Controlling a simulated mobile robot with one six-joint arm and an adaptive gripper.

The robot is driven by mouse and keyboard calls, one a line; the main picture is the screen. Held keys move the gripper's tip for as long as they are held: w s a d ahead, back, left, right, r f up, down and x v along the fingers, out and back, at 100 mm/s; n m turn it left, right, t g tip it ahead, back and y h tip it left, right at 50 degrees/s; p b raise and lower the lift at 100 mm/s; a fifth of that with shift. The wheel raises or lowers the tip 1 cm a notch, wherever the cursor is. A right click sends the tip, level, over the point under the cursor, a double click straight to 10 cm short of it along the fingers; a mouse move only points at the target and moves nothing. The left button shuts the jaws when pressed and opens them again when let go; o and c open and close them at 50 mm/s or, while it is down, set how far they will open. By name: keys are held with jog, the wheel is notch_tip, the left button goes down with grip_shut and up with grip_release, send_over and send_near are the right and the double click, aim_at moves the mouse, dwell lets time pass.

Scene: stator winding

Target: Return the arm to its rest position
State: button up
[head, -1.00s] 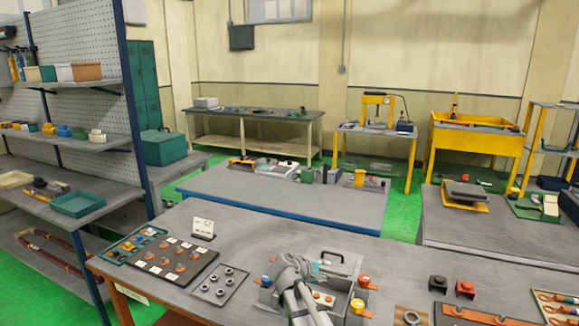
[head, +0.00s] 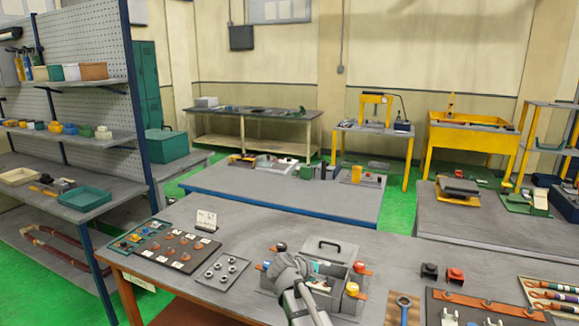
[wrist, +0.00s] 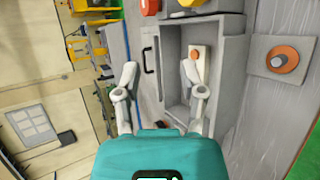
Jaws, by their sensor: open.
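My arm shows at the bottom centre of the head view, reaching over the grey workbench (head: 232,235). Its fingertips are hidden there behind the arm. In the wrist view my gripper (wrist: 160,85) is open and empty, its two fingers spread apart. Beyond the fingers lies a grey open box (wrist: 212,85) with a small pale block bearing an orange button (wrist: 194,54) inside. The same box (head: 338,290) stands on the bench in the head view, partly hidden by my arm.
A dark board with copper-coloured parts (head: 173,250) and a tray of rings (head: 222,272) lie left of the box. A shelf rack (head: 138,110) stands left.

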jog(key=s+d+f+m+g+y+b, duration=0.3)
jog(key=s+f, duration=0.4)
jog(key=s, duration=0.3)
jog(key=s+d+f+m+g+y+b, duration=0.3)
jog(key=s+f+m+y, duration=0.3)
jog(key=s, duration=0.5)
jog(key=shift+s+d+f+m+g, duration=0.2)
jog(key=shift+d+f+m+g, duration=0.1)
jog(key=shift+f+m+g, duration=0.75)
jog(key=shift+f+t, duration=0.2)
jog(key=shift+t, duration=0.05)
